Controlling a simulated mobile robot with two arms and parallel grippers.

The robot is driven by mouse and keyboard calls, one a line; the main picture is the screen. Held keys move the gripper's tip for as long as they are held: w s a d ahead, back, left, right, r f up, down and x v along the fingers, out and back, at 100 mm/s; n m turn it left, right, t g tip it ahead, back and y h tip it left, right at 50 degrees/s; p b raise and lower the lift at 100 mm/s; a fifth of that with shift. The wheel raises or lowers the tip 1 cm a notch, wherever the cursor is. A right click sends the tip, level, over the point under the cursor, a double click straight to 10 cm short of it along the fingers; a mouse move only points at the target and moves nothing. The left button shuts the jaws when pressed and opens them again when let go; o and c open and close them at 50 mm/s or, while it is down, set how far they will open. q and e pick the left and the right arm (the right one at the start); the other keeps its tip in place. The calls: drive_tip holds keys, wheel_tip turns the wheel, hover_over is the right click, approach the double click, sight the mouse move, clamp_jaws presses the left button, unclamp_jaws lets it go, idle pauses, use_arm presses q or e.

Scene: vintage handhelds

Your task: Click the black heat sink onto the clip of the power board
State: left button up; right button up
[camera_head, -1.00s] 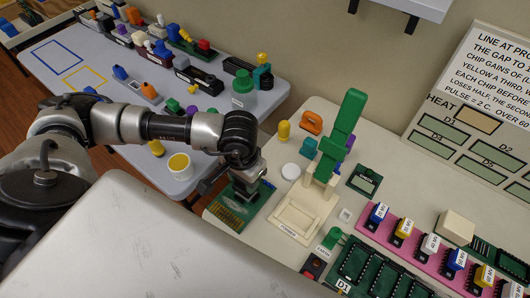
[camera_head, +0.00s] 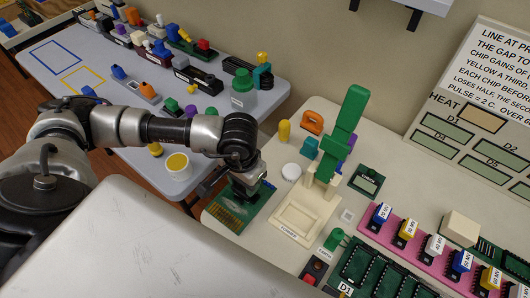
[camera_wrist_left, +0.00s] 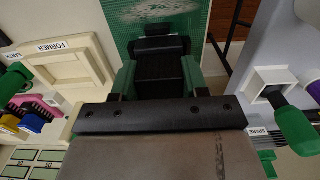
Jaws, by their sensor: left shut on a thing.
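My left gripper (camera_head: 246,193) is over a green board with gold strips (camera_head: 226,219) on the near left of the pale table, which appears to be the power board. In the left wrist view the gripper (camera_wrist_left: 160,85) is shut on a black block, the heat sink (camera_wrist_left: 160,69), held between its two fingers. The green board (camera_wrist_left: 193,22) lies beyond and below it in that view. Another black part (camera_wrist_left: 160,46) shows just past the block. The clip cannot be made out, and whether the heat sink touches the board cannot be told. My right gripper is out of view.
A cream former (camera_head: 318,226) with a tall green lever (camera_head: 345,118) stands right of the board. A white disc (camera_head: 291,172) and a yellow peg (camera_head: 284,131) are behind. A pink strip with chips (camera_head: 420,250) lies right. A gap separates this table from the grey table (camera_head: 125,110).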

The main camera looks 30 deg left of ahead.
use_arm(q)
drive_tip(key=shift+f+b, duration=0.3)
drive_tip(key=shift+b, duration=0.15)
drive_tip(key=o, duration=1.3)
drive_tip(key=c, duration=0.3)
drive_tip(key=shift+r+p, duration=1.7)
drive_tip(key=shift+r, duration=1.85)
drive_tip(key=shift+s+f, duration=0.1)
